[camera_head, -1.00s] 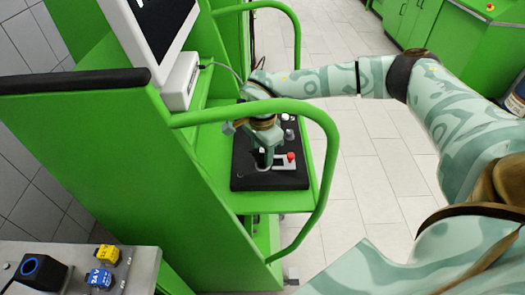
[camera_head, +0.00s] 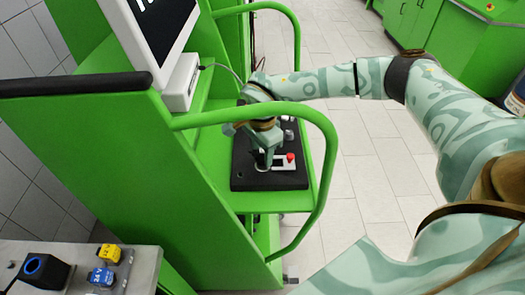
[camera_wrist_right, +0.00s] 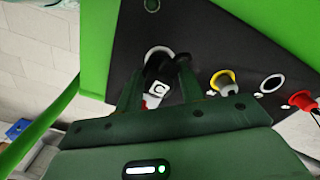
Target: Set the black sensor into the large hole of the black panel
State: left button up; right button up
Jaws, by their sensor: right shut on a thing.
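My right gripper (camera_head: 262,158) is over the black panel (camera_head: 242,178) on the green bench. In the right wrist view my right gripper (camera_wrist_right: 160,92) is shut on the black sensor (camera_wrist_right: 166,70), a dark body with a white label marked "C". The sensor's far end is in front of a white-ringed hole (camera_wrist_right: 157,51) of the black panel (camera_wrist_right: 122,50) and hides part of it. I cannot tell whether its tip is inside the hole or just short of it. My left gripper is not in view.
The panel also carries a yellow-ringed connector (camera_wrist_right: 223,81), an empty-looking white ring (camera_wrist_right: 272,83) and a red connector (camera_wrist_right: 301,100). A green rail (camera_head: 322,125) curves around the bench. A grey table (camera_head: 135,270) with blue and yellow parts stands at lower left.

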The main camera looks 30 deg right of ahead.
jog(key=shift+f+b, duration=0.3)
jog(key=shift+f, duration=0.4)
dwell(0.6)
jog(key=shift+r, duration=0.2)
jog(key=shift+r+p, duration=0.6)
jog(key=shift+p, duration=0.2)
jog(key=shift+p, duration=0.55)
dwell(0.8)
jog(key=shift+f+b, duration=0.4)
jog(key=shift+f, duration=0.4)
dwell(0.4)
jog(key=shift+r, duration=0.1)
jog(key=shift+r+p, duration=0.7)
jog(key=shift+p, duration=0.1)
